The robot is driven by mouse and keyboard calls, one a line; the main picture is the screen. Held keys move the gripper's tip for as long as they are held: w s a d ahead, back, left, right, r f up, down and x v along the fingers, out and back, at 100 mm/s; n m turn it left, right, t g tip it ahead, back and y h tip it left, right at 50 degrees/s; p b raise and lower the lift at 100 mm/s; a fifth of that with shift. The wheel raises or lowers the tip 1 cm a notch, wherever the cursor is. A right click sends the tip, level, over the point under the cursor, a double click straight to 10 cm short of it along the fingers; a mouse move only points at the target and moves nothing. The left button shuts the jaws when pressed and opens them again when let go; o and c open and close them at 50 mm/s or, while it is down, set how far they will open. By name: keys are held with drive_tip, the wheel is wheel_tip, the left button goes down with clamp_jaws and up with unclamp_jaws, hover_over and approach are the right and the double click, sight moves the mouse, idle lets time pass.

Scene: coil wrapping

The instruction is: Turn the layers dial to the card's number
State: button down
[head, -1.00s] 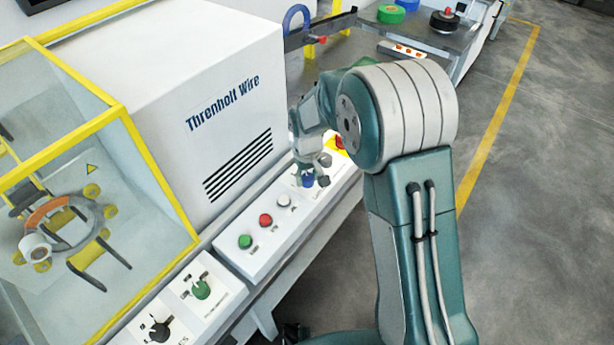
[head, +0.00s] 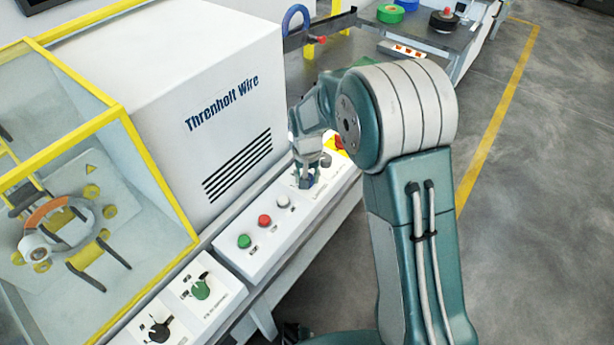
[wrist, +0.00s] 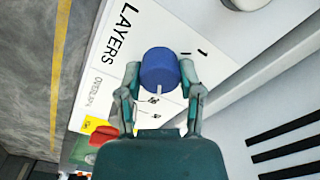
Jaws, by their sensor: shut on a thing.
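The layers dial is a blue round knob (wrist: 158,70) on the white panel in the wrist view, beside the printed word LAYERS. My gripper (wrist: 159,75) is shut on it, one finger on each side. A pale pointer mark shows on the knob's near edge. A printed 1 stands above the knob, and other small marks lie below it, partly hidden and too small to read surely. In the head view my gripper (head: 307,181) is down at the far end of the control panel, covering most of the dial. I cannot make out a card with a number.
Green (head: 244,241), red (head: 264,220) and white (head: 283,202) buttons sit nearer on the panel. A green selector (head: 202,290) and a black knob (head: 159,331) are nearer still. A red part (wrist: 103,135) is beside my gripper. The white machine housing (head: 210,100) rises behind.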

drive_tip(key=shift+s+f, duration=0.15)
drive_tip(key=shift+c, duration=1.3)
unclamp_jaws()
drive_tip(key=shift+a, duration=0.1)
wheel_tip(320, 180, up, 12)
